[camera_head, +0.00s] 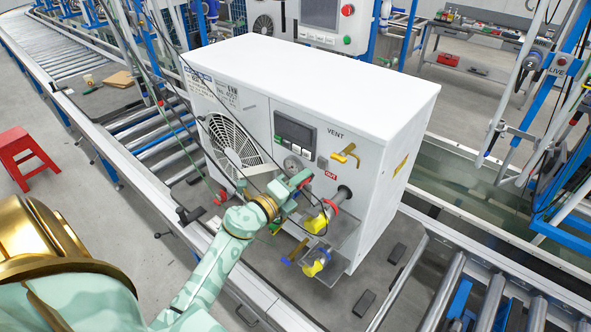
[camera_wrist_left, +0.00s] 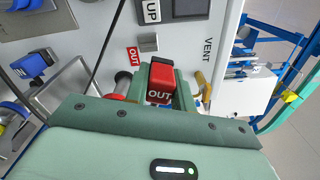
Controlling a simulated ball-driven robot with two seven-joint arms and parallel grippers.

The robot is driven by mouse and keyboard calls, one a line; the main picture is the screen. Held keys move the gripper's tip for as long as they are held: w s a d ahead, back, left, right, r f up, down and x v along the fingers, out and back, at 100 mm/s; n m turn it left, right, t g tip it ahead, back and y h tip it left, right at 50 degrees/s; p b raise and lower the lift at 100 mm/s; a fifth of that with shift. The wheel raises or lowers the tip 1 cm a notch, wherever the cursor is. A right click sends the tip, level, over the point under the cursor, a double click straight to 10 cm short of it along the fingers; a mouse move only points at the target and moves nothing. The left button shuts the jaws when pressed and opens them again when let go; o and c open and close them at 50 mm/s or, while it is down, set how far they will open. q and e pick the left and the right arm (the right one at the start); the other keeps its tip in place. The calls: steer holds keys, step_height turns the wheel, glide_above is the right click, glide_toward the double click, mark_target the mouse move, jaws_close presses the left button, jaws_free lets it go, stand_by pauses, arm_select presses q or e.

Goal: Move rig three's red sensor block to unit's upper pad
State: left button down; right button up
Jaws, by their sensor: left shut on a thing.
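The red sensor block (camera_wrist_left: 160,82), lettered OUT, is between my left gripper's fingers (camera_wrist_left: 157,96) in the left wrist view. In the head view my left gripper (camera_head: 290,188) is shut on the red block (camera_head: 300,178), in front of the white unit's panel (camera_head: 262,172). The same pad (camera_head: 322,162) shows above and right of the block in the head view. Contact between block and panel cannot be told. My right gripper is not in view.
A dark pipe stub (camera_head: 343,192) and a yellow handle (camera_head: 316,222) stick out just right of and below the gripper. A yellow vent valve (camera_head: 345,155) is at the upper right. Thin cables cross the panel.

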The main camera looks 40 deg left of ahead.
mark_target(321, 165)
arm_select(q)
steer(key=shift+a+f+n+y, duration=0.35)
steer(key=shift+f+n, duration=0.3)
steer(key=shift+n, duration=0.35)
steer(key=shift+a+f+n, duration=0.15)
steer(key=shift+f+n, duration=0.2)
steer(key=shift+n, duration=0.75)
steer(key=shift+w+d+b, duration=0.15)
steer(key=shift+w+b, duration=0.15)
steer(key=shift+w, duration=1.1)
steer(key=shift+w+d+b, duration=0.1)
steer(key=shift+w+b, duration=0.2)
steer(key=shift+w, duration=1.1)
steer(key=shift+r+p, duration=0.1)
steer(key=shift+p, duration=0.35)
steer(key=shift+w, duration=0.6)
steer(key=c, duration=1.1)
jaws_free()
